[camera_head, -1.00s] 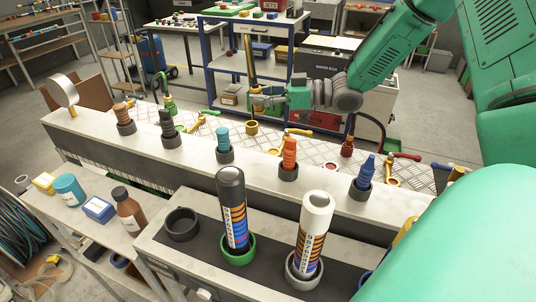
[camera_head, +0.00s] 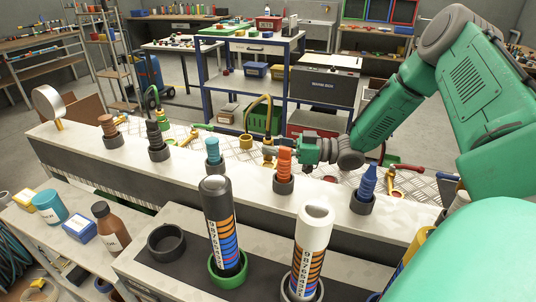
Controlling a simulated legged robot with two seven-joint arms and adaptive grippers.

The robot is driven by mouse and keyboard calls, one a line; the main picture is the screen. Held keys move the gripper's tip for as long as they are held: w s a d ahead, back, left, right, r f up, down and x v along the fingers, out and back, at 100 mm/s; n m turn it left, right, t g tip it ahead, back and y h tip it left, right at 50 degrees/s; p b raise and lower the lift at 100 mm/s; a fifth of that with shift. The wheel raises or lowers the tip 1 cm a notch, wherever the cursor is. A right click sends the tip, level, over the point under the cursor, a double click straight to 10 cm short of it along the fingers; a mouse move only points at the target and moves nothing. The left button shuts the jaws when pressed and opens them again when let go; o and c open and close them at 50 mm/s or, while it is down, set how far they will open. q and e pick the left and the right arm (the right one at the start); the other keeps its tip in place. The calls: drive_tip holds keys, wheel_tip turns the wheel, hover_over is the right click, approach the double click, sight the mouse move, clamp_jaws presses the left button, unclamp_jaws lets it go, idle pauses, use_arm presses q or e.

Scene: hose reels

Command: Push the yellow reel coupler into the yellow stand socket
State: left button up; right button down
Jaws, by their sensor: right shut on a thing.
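My right gripper (camera_head: 270,151) reaches in from the right beyond the long pale bench and is shut on the yellow coupler (camera_head: 268,163), which is small and partly hidden by the fingers. A yellow hose (camera_head: 267,100) arches above the gripper, one leg coming down at it. The yellow stand socket (camera_head: 246,142), a short ring, stands just left of the gripper, apart from the coupler. I cannot tell how deep each sits. My left gripper is not in view.
An orange plug (camera_head: 284,163) and a light blue plug (camera_head: 213,151) stand on the pale bench (camera_head: 330,205) in front of the gripper. Red-handled valves (camera_head: 400,168) stand on the checkered plate at right. Black and white bottles (camera_head: 313,240) stand in the foreground.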

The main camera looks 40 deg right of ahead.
sight(274, 163)
drive_tip(key=f, duration=0.1)
drive_tip(key=d+f, duration=0.1)
drive_tip(key=shift+s+d+f, duration=0.1)
drive_tip(key=shift+d+f, duration=0.15)
drive_tip(key=shift+f, duration=0.05)
drive_tip(key=shift+a, duration=0.3)
drive_tip(key=c, duration=1.6)
unclamp_jaws()
drive_tip(key=shift+a+r, duration=0.1)
drive_tip(key=shift+a, duration=0.3)
drive_tip(key=shift+o, duration=1.2)
drive_tip(key=shift+a, duration=0.25)
drive_tip(key=shift+a+r, duration=0.1)
drive_tip(key=shift+r, duration=0.1)
drive_tip(key=shift+d+f, duration=0.15)
drive_tip(key=shift+d, duration=0.6)
drive_tip(key=v, duration=1)
drive_tip(key=shift+s, duration=0.35)
drive_tip(key=shift+s+d, duration=0.3)
drive_tip(key=shift+d, duration=0.2)
drive_tip(key=shift+a, duration=0.1)
